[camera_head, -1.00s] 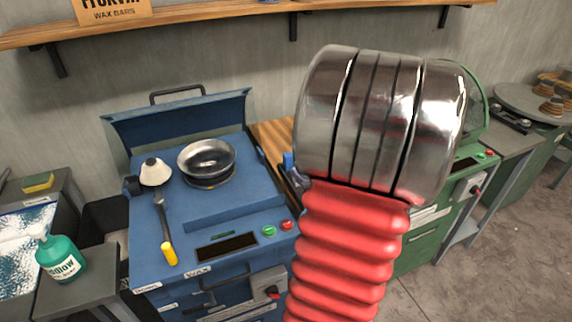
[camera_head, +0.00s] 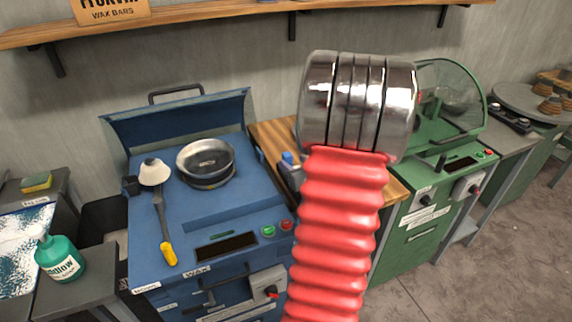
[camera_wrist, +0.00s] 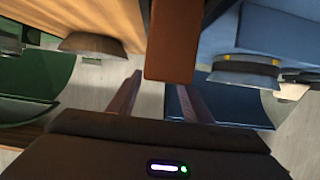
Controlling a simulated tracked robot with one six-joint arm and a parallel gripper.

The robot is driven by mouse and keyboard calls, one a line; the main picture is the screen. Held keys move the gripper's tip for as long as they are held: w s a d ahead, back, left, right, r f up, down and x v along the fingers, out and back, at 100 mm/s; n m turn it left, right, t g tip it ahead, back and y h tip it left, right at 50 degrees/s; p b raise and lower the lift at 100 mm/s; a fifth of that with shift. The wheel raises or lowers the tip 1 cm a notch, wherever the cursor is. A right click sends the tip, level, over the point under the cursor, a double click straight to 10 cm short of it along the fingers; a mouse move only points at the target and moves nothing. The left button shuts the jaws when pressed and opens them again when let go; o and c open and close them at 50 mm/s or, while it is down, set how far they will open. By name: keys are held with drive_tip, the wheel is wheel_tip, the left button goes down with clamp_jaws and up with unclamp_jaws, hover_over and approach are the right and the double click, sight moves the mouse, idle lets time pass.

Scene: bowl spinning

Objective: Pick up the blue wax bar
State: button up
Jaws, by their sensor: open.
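I cannot clearly pick out a blue wax bar. A small blue-topped dark object (camera_head: 289,160) stands by the wooden counter (camera_head: 268,136), left of my arm in the head view; I cannot tell if it is the bar. My gripper (camera_wrist: 156,88) shows two spread fingers in the wrist view, with nothing seen held between them. A brown-orange block-like surface (camera_wrist: 174,40) lies beyond the fingertips; what it is stays unclear. In the head view, my red arm and its metal joint hide the gripper and part of the counter.
The blue wax machine (camera_head: 205,215) carries a metal pan (camera_head: 206,158) and a yellow-handled tool (camera_head: 168,253). A green machine (camera_head: 440,200) with a clear green lid stands right. A teal bottle (camera_head: 58,258) is at lower left. A shelf (camera_head: 215,14) runs above.

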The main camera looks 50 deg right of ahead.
sight(289, 157)
idle(0.3)
drive_tip(key=shift+x, duration=2.65)
drive_tip(key=shift+r, duration=0.1)
drive_tip(key=shift+c, duration=0.6)
clamp_jaws()
